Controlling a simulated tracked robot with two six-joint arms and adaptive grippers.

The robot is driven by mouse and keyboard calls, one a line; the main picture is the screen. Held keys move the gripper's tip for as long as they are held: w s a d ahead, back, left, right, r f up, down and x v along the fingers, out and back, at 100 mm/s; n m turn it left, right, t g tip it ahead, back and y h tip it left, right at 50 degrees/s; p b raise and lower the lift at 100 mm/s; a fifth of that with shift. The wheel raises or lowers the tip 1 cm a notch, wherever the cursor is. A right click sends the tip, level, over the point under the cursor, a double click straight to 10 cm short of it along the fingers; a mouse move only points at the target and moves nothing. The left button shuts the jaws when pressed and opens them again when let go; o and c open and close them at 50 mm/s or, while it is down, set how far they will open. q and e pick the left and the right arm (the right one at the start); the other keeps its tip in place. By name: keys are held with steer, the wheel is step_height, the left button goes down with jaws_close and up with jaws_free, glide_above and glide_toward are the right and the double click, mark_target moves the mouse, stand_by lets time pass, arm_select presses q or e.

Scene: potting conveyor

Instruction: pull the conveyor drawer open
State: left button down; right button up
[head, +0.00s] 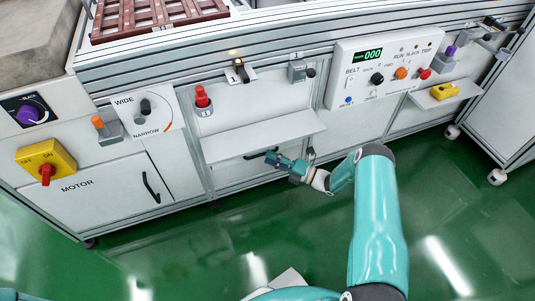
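The conveyor drawer (232,173) is a pale front panel low in the conveyor's side, under a white shelf. It looks flush with the panels around it. Its dark bar handle (256,155) shows at the left end; the rest is behind my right gripper. My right gripper (270,157) is at the handle's right part, its arm coming from the lower right. The fingers are too small and overlapped with the handle to tell whether they are open, shut or touching it. My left gripper is out of view.
The white shelf (263,134) juts out just above the drawer and gripper. A motor cabinet door (95,194) with its own black handle is at left. A control panel (385,66) is at upper right. The green floor (215,250) in front is clear.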

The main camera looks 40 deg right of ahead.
mark_target(263, 154)
steer(key=shift+x, duration=1.7)
jaws_close()
